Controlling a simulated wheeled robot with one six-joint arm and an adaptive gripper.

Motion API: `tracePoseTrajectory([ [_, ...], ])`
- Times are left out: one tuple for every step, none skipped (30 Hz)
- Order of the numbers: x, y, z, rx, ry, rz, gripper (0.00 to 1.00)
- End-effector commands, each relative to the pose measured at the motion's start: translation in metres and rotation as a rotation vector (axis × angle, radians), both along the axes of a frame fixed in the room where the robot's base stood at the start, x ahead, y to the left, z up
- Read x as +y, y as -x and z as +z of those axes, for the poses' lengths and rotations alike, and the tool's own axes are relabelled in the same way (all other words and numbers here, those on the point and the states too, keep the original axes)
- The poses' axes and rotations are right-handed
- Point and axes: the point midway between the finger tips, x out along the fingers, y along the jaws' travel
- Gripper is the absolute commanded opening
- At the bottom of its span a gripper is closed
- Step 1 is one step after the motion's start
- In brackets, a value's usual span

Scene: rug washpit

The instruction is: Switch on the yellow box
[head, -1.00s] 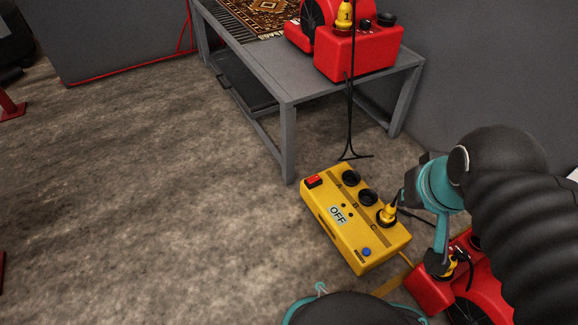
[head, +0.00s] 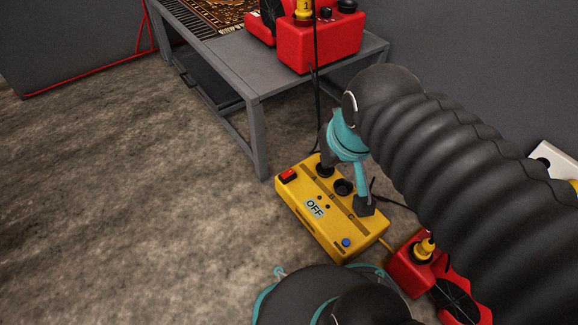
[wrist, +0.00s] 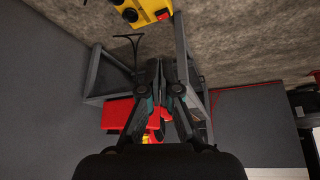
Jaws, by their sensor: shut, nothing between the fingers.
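The yellow box (head: 310,222) lies on the floor in front of the table, with a display reading OFF (head: 314,208). A red switch (head: 288,175) is at its far left corner and a blue button (head: 346,242) at its near right. My arm's teal wrist hangs over its right side and hides its third socket. In the wrist view, the yellow box (wrist: 128,5) is cut off by the top edge, and the red switch (wrist: 162,14) shows. My gripper (wrist: 172,68) is shut and empty there, apart from the box.
A grey table (head: 235,75) with a red unit (head: 320,50) on it stands behind the box. A black cable hangs down from the unit. Another red unit with a yellow plug (head: 425,247) sits right of the box. The floor (head: 120,200) at left is clear.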

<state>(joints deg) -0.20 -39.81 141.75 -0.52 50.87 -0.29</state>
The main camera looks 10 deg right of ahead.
Motion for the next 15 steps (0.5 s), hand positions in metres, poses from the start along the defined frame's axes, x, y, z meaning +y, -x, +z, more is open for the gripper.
tracePoseTrajectory([
  [0.001, -0.01, -0.002, 0.018, 0.007, 0.008, 0.0],
  [0.001, -0.017, -0.002, 0.027, 0.012, 0.013, 0.0],
  [0.0, -0.027, -0.001, 0.04, 0.019, 0.019, 0.0],
  [-0.001, -0.036, 0.0, 0.051, 0.026, 0.025, 0.0],
  [-0.001, -0.044, -0.001, 0.062, 0.032, 0.03, 0.0],
  [-0.002, -0.056, -0.002, 0.076, 0.04, 0.038, 0.0],
  [-0.002, -0.065, -0.004, 0.086, 0.046, 0.045, 0.0],
  [-0.002, -0.074, -0.005, 0.096, 0.051, 0.051, 0.0],
  [-0.002, -0.086, -0.009, 0.112, 0.06, 0.061, 0.0],
  [-0.002, -0.095, -0.012, 0.122, 0.067, 0.067, 0.0],
  [-0.002, -0.104, -0.015, 0.132, 0.073, 0.074, 0.0],
  [-0.002, -0.115, -0.019, 0.145, 0.08, 0.084, 0.0],
  [-0.002, -0.124, -0.023, 0.156, 0.085, 0.09, 0.0],
  [-0.001, -0.133, -0.028, 0.167, 0.091, 0.098, 0.0],
  [-0.001, -0.145, -0.034, 0.18, 0.099, 0.108, 0.0],
])
